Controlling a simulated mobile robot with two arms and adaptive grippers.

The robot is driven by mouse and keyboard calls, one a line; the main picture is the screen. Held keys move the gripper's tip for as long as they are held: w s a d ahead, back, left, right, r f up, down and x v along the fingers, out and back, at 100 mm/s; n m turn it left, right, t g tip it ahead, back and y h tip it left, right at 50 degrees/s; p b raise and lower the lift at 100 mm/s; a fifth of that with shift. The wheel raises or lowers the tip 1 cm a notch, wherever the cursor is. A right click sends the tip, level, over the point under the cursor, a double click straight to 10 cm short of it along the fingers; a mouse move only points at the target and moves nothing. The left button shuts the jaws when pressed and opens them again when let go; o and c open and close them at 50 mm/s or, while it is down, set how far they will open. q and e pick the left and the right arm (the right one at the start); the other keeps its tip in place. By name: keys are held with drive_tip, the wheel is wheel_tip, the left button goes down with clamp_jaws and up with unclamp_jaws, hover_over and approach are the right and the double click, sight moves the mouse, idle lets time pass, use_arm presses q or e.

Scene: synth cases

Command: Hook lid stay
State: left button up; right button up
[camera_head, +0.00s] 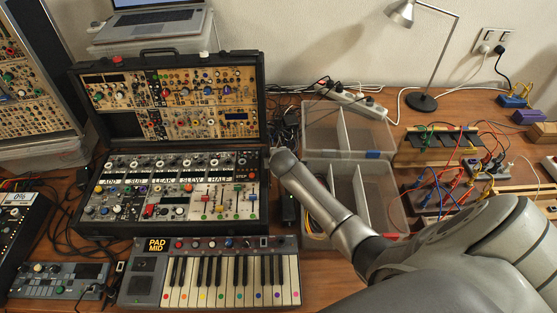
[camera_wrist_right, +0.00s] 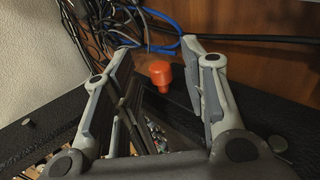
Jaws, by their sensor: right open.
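The open synth case (camera_head: 262,195) stands at the middle left in the head view, its lid (camera_head: 258,100) raised and full of modules. My right arm reaches in from the right and ends beside the case's right edge, near the hinge; its fingers cannot be made out there. In the right wrist view my right gripper (camera_wrist_right: 158,48) is open. An orange-red knob (camera_wrist_right: 160,74) shows between its fingers, apart from both. It may be the end of the lid stay, but its attachment is unclear. Dark case edges (camera_wrist_right: 268,112) lie below. My left gripper is not in view.
A keyboard (camera_head: 222,278) lies in front of the case. Clear divided bins (camera_head: 345,157) stand right of it, close to my arm. Blue and black cables (camera_wrist_right: 165,22) lie beyond the fingers. A lamp (camera_head: 422,101) and wired boards stand at the back right.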

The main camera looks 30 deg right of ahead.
drive_tip(key=c, duration=0.3)
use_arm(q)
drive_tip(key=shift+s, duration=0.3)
use_arm(e)
clamp_jaws()
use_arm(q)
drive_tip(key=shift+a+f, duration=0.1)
use_arm(e)
drive_tip(key=shift+s+a, duration=0.1)
drive_tip(key=shift+r+t+h+b, duration=0.3)
drive_tip(key=shift+r+t+h, duration=0.1)
drive_tip(key=shift+t, duration=0.1)
use_arm(q)
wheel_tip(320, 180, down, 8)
drive_tip(key=b, duration=0.8)
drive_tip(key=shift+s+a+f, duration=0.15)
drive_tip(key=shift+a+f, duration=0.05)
use_arm(e)
drive_tip(key=r+t+h, duration=0.1)
drive_tip(key=s+r+t, duration=0.1)
drive_tip(key=t, duration=0.1)
drive_tip(key=s+a+r+t+h, duration=0.1)
drive_tip(key=shift+a+r+t+h, duration=0.1)
drive_tip(key=shift+r+t+h, duration=0.2)
drive_tip(key=shift+t, duration=0.1)
